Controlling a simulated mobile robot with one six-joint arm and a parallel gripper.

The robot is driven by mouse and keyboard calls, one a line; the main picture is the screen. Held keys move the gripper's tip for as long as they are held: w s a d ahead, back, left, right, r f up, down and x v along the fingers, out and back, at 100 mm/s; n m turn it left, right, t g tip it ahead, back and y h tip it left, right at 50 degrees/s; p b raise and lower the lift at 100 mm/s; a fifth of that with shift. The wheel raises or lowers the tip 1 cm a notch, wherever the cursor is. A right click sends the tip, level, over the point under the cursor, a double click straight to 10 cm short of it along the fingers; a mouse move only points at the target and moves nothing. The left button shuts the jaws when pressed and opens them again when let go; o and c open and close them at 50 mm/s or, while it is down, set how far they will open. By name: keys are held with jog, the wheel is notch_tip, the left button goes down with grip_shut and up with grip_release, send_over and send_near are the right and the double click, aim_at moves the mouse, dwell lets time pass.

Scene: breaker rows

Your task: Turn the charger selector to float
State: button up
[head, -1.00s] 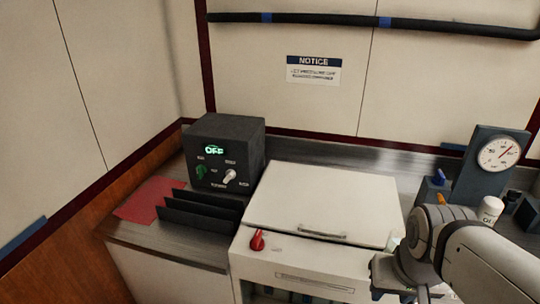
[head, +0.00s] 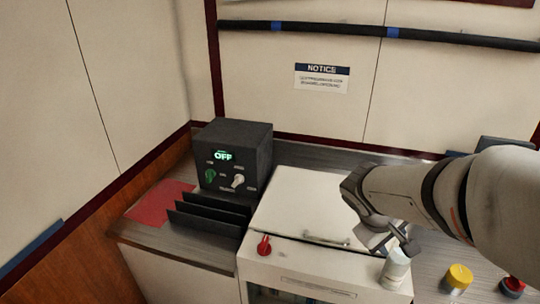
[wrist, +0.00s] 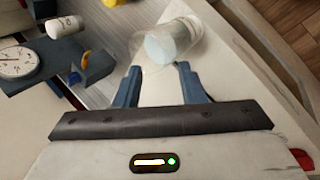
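The charger appears to be the dark box (head: 235,160) on the counter at the left, with a green display (head: 223,156) reading OFF. Its front has a green knob (head: 210,175) and a pale selector knob (head: 238,181) with a pointer; the small labels around them are too blurred to read. My gripper (head: 385,243) is well to the right of the box, above the right side of the white lid. In the wrist view its two blue fingers (wrist: 158,72) are apart with nothing between them.
Dark upright dividers (head: 208,213) stand in front of the box, beside a red mat (head: 160,203). A white lidded cabinet (head: 290,205) with a red knob (head: 264,245) adjoins it. The bottle (head: 397,268) and a yellow-capped container (head: 458,277) are at the right.

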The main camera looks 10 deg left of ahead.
jog(key=w+a+n+t+h+p, duration=0.1)
jog(key=w+a+n+t+p, duration=0.35)
jog(key=w+a+n, duration=0.75)
jog(key=n+t+y+p, duration=0.2)
jog(key=n+t+y, duration=0.4)
jog(key=n+y, duration=0.4)
send_near(237, 182)
jog(key=shift+n+h, duration=0.5)
jog(key=shift+n, duration=0.1)
jog(key=x, duration=0.8)
jog(key=shift+w+a, duration=0.25)
jog(key=shift+a, duration=0.05)
jog(key=shift+w+a+f, duration=0.1)
jog(key=shift+w+f, duration=0.1)
jog(key=shift+w, duration=0.2)
